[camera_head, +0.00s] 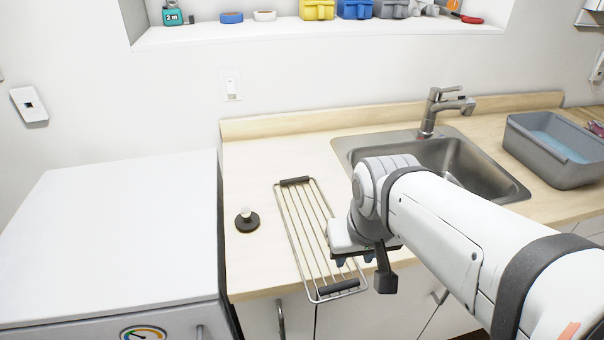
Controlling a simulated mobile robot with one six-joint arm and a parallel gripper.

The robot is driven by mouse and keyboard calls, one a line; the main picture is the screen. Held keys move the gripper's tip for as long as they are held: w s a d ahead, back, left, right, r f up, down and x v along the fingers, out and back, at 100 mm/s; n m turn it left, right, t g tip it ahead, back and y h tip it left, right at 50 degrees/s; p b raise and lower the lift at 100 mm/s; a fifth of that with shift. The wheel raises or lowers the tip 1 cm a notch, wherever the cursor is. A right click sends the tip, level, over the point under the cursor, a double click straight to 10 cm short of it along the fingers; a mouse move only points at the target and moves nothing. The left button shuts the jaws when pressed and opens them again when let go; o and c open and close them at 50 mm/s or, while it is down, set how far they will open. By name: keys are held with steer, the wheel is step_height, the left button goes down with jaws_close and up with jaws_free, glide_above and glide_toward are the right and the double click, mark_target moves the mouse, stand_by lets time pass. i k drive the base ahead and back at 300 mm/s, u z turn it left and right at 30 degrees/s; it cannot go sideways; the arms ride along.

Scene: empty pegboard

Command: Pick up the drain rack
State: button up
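The drain rack (302,222) is a long wire frame with thin parallel bars and a dark grip at each end. It lies on the wooden counter left of the sink, its near end at the counter's front edge. My gripper (362,262) is over the right side of the rack's near half and hides part of it. Dark finger parts point down there. I cannot tell whether they touch the rack or how far apart they are.
A sink (480,182) with a faucet (438,108) is right of the rack. A grey basin (548,160) stands farther right. A small dark stopper (247,220) lies left of the rack. A white appliance (125,235) is at left. A shelf (320,34) holds several items.

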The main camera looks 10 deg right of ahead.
mark_target(354, 282)
steer(key=z, duration=0.85)
steer(key=k, duration=1.7)
steer(key=u, duration=0.3)
steer(key=i, duration=1)
steer(key=u, duration=0.05)
